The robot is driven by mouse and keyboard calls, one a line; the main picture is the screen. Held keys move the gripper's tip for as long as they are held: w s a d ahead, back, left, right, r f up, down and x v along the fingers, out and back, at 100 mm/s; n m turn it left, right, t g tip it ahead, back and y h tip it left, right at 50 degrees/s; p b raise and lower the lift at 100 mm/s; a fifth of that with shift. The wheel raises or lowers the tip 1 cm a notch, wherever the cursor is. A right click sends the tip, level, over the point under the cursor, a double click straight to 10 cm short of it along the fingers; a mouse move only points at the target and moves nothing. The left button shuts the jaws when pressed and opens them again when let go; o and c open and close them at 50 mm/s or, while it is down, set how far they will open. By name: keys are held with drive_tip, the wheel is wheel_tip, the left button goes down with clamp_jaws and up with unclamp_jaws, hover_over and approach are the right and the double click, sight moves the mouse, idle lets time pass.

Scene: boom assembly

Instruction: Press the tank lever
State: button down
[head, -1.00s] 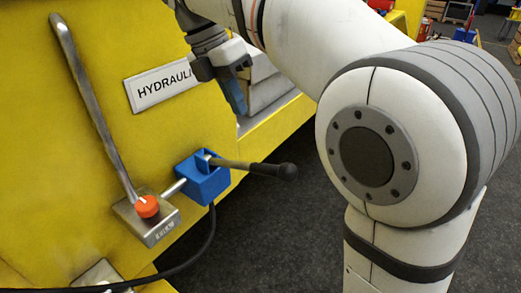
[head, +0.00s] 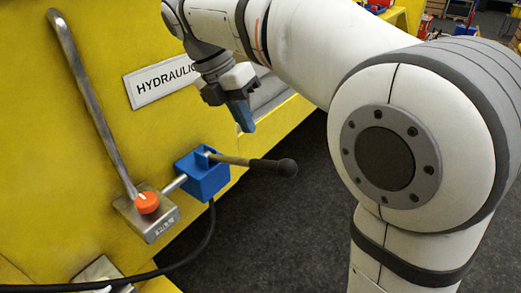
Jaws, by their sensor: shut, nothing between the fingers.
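The tank lever seems to be the thin metal rod with a black knob (head: 286,167) that sticks out to the right from a blue block (head: 203,177); I cannot be sure which lever the task means. A long bare metal lever (head: 92,105) also rises from a metal plate with an orange knob (head: 147,202). My gripper (head: 247,125) points down above the black-knobbed lever, apart from it. Its blue fingers are shut and hold nothing. All these parts are mounted on a yellow panel.
A white HYDRAULIC sign (head: 160,82) is on the yellow panel (head: 40,150), its right end hidden by my gripper. A black hose (head: 190,258) curves below the blue block. Dark floor (head: 285,240) lies open to the right of the block.

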sight(266, 162)
drive_tip(key=x, duration=0.8)
